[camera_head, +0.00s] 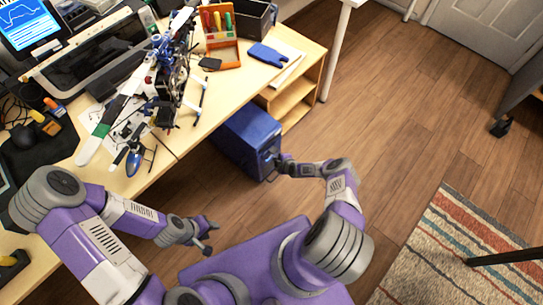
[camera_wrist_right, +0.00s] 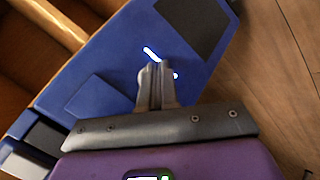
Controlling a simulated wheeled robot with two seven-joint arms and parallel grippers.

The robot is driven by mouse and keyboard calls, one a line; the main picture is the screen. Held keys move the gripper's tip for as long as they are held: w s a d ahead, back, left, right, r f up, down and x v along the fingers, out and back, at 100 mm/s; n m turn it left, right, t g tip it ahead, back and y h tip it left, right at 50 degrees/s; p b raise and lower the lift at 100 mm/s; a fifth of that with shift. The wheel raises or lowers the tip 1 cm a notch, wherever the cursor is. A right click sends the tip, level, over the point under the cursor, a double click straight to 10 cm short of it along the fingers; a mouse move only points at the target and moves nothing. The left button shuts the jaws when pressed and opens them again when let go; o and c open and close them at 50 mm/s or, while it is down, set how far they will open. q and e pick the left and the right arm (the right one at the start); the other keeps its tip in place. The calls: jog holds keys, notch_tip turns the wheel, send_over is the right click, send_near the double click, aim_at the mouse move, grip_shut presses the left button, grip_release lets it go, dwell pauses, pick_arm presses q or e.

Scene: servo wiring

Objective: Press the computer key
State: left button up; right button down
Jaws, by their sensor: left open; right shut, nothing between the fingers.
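The blue computer case (camera_head: 245,138) stands on the floor under the desk's right end. Its front panel (camera_wrist_right: 110,60) fills much of the right wrist view, with a lit white-blue strip (camera_wrist_right: 151,54) and a small lit spot (camera_wrist_right: 176,76) near my fingertips. My right gripper (camera_head: 279,161) is shut and empty, its tips right at the case front. In the right wrist view its fingers (camera_wrist_right: 155,68) partly cover the lit area. I cannot tell whether they touch it. My left gripper (camera_head: 212,235) is open and empty, over the floor beside the desk.
Wooden shelves (camera_head: 291,103) stand beside the case. The wooden floor (camera_head: 400,110) to the right is open, with a striped rug (camera_head: 440,250).

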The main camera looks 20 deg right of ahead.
jog(key=shift+s, duration=0.1)
jog(key=s, duration=0.1)
jog(key=s+d, duration=0.1)
jog(key=s, duration=0.1)
jog(key=s+d, duration=0.1)
jog(key=s, duration=0.1)
jog(key=shift+s+d+p, duration=0.15)
jog(key=shift+s+p, duration=0.05)
jog(key=shift+p, duration=0.1)
dwell(0.4)
jog(key=s+a+r+m+g+y+p, duration=0.25)
jog(key=a+r+m+p, duration=0.35)
jog(key=a+r, duration=1.1)
jog(key=s+a+r+m+g+p, duration=0.2)
jog(key=s+a+r+m+g, duration=0.2)
jog(key=s+r+m, duration=0.7)
jog(key=s+r+g, duration=0.1)
jog(key=s+r, duration=0.5)
jog(key=r, duration=0.1)
jog(key=shift+r+g+p, duration=0.2)
jog(key=shift+g+p, duration=0.15)
